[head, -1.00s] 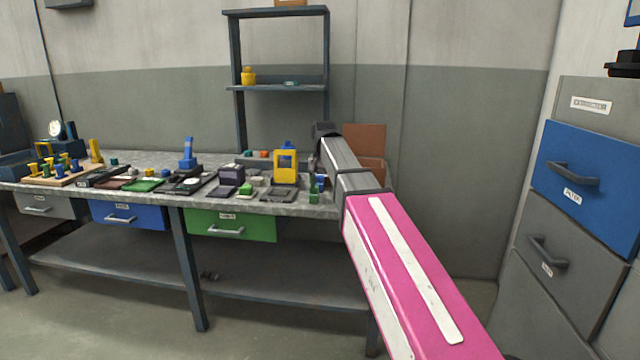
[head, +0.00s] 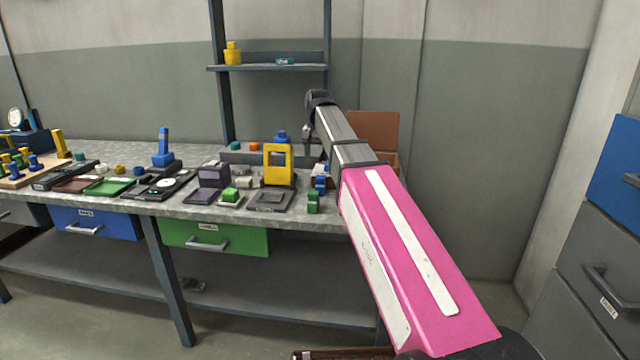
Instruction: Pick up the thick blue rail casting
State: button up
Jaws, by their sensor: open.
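Several blue pieces are on the workbench (head: 120,205), and I cannot tell for certain which is the thick rail casting. A small blue piece (head: 320,183) lies at the bench's right end, beside my arm and behind a green block (head: 313,203). A taller blue piece (head: 163,150) stands upright on a dark base left of centre. Another blue part (head: 281,136) shows behind the top of a yellow frame (head: 279,164). My gripper (head: 307,140) hangs below the far end of my arm, above the bench's right rear; it is small and partly hidden, open, with nothing seen in it.
A brown open box (head: 375,130) stands behind my arm. A shelf rack (head: 268,68) rises behind the bench. Trays and fixtures crowd the bench top. Grey and blue drawers (head: 612,185) stand at the right; the floor between them and the bench is partly clear.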

aim_at(321, 177)
notch_tip(321, 177, down, 6)
jog(key=shift+r, duration=0.25)
jog(key=shift+s+d+f, duration=0.1)
jog(key=shift+d+f, duration=0.1)
jog(key=shift+f, duration=1.1)
jog(key=shift+s+d+f, duration=0.1)
jog(key=shift+d+f, duration=0.1)
jog(key=shift+f, duration=1.05)
jog(key=c, duration=1.1)
